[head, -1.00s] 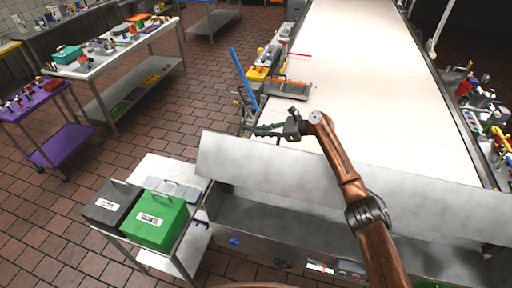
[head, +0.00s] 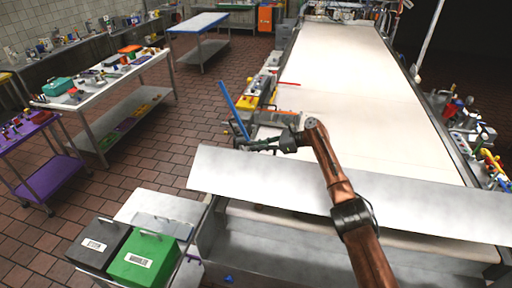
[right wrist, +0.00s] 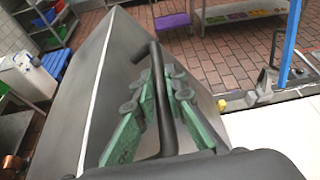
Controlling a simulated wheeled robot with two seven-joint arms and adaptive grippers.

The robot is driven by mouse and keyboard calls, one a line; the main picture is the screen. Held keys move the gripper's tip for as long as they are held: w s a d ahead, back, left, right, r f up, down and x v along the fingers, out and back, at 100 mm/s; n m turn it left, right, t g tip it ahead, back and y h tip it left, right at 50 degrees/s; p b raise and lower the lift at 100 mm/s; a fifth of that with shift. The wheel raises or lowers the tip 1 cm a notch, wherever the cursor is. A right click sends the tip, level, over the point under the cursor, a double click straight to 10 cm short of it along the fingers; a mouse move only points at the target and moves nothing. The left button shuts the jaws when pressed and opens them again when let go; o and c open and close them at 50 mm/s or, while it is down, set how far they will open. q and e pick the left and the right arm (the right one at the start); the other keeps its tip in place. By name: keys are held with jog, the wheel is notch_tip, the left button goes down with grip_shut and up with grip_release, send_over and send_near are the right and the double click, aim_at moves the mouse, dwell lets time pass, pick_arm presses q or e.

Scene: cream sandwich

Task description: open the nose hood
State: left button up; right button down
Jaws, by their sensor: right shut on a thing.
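The nose hood is a long grey metal panel (head: 350,190) across the near end of the white conveyor. It stands tilted, with a gap under its lower edge where part of the white belt shows. In the right wrist view the hood (right wrist: 85,80) is a grey sloped plate with a dark bar handle (right wrist: 163,95). My right gripper (head: 262,143) is at the hood's upper left edge. In the right wrist view its green fingers (right wrist: 165,95) are shut around the handle. My left gripper is out of view.
A blue bar (head: 234,110) stands upright beside the conveyor's left side. A green box (head: 143,262) and a dark box (head: 97,245) sit on a low cart at lower left. The white belt (head: 350,90) beyond the hood is clear.

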jog(key=c, duration=2)
grip_release()
jog(key=shift+w+f, duration=0.1)
jog(key=shift+f, duration=0.05)
jog(key=shift+o, duration=0.2)
jog(key=v, duration=1.2)
jog(key=shift+d, duration=0.1)
